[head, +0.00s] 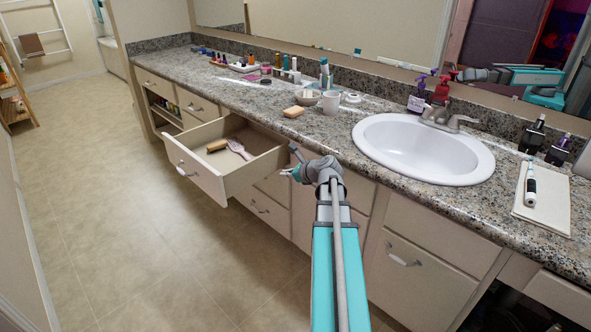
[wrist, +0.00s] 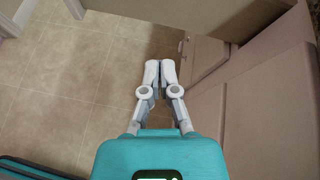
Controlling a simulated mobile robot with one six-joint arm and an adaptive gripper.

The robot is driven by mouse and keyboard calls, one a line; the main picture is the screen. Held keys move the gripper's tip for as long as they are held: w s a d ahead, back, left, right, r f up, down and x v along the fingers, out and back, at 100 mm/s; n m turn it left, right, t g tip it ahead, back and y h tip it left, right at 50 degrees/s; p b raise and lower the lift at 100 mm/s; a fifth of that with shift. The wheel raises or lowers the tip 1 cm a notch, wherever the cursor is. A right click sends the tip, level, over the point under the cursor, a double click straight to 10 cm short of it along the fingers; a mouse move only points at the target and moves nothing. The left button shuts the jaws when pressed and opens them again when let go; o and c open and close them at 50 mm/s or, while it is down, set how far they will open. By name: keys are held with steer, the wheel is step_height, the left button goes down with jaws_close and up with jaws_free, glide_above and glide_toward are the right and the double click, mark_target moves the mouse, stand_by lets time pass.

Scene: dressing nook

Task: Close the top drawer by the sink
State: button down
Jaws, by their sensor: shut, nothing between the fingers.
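The top drawer (head: 192,172) by the sink (head: 423,142) stands pulled well out of the cabinet, its pale front and handle facing the aisle. A wooden-backed brush (head: 217,145) and a pink hairbrush (head: 239,149) lie inside it. My gripper (head: 290,160) is to the right of the drawer, close to its near side and in front of the cabinet; my own wrist partly hides it there. In the wrist view my gripper (wrist: 160,66) has its fingers together and empty, over the floor beside the cabinet fronts. A pale panel, likely the drawer's side (wrist: 190,14), crosses the top there.
Closed cabinet fronts (head: 402,264) lie below the sink. The tiled floor (head: 110,220) to the left is clear.

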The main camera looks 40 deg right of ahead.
steer(key=a+f+n+g+y, duration=0.1)
steer(key=a+f+n+g, duration=0.2)
steer(key=a+n, duration=0.65)
steer(key=a+f+n+g+y, duration=0.1)
steer(key=a+f+n+g, duration=0.35)
steer(key=a, duration=0.85)
steer(key=s+a+f+n+g+h, duration=0.1)
steer(key=s+a+n, duration=0.3)
steer(key=a+n, duration=0.4)
steer(key=s+a+f+n+g+h, duration=0.1)
steer(key=s+a+n+g+h, duration=0.2)
steer(key=s+a+n, duration=0.2)
steer(key=shift+s+a+f+n+g, duration=0.3)
steer(key=shift+a+n, duration=1.3)
steer(key=shift+n, duration=0.7)
steer(key=shift+r, duration=0.1)
